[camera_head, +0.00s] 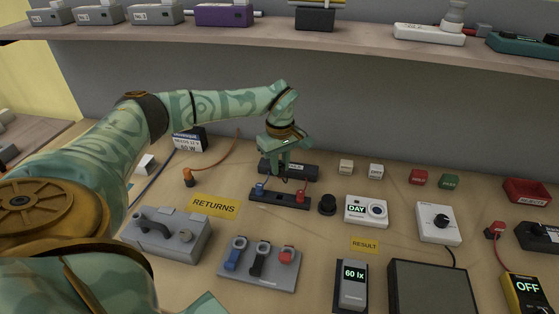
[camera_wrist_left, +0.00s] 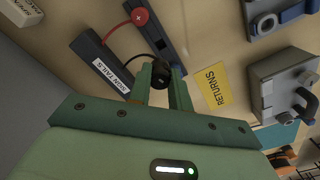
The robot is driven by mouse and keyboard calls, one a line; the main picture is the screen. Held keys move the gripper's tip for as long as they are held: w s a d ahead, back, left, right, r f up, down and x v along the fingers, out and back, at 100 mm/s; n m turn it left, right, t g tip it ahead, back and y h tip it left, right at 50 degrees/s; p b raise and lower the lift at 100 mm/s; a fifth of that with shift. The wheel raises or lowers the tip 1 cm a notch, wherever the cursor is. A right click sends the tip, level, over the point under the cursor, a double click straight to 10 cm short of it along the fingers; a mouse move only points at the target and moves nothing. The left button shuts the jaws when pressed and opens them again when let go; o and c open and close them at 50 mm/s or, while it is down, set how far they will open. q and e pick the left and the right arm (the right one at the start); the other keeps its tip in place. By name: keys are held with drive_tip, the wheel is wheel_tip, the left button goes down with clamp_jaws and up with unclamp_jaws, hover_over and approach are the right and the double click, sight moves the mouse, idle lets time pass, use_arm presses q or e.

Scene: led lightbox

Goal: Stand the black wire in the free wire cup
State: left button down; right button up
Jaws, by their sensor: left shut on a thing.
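My left gripper (camera_head: 287,176) is over the two dark strips in the middle of the table. In the left wrist view its fingers (camera_wrist_left: 161,92) are shut on a black wire end (camera_wrist_left: 158,88), with a thin black lead curving off toward the strips. The strip labelled SIGN TAILS (camera_wrist_left: 98,58) lies beside it. The other strip (camera_head: 281,201) carries a blue piece (camera_head: 260,190) and a red piece (camera_head: 302,197). A round black piece (camera_head: 327,204) stands right of that strip; I cannot tell if it is the free wire cup. My right gripper is not in view.
An orange piece with an orange wire (camera_head: 188,177) stands left of the strips. A DAY unit (camera_head: 366,211) stands to the right. A shelf (camera_head: 360,49) runs behind.

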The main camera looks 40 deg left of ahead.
sight(280, 175)
use_arm(q)
wheel_tip(280, 175, down, 5)
drive_tip(key=shift+r+b, duration=0.1)
drive_tip(key=shift+b, duration=0.6)
drive_tip(key=shift+f+b, duration=0.4)
drive_tip(key=shift+f, duration=0.65)
drive_tip(key=shift+r+p, duration=0.1)
drive_tip(key=shift+p, duration=0.8)
drive_tip(key=shift+f+b, duration=0.65)
drive_tip(key=shift+f, duration=0.65)
drive_tip(key=c, duration=1.2)
unclamp_jaws()
drive_tip(key=shift+r, duration=0.1)
wheel_tip(280, 175, up, 16)
drive_tip(key=p, duration=0.3)
drive_tip(key=shift+r, duration=0.1)
drive_tip(key=shift+s, duration=0.1)
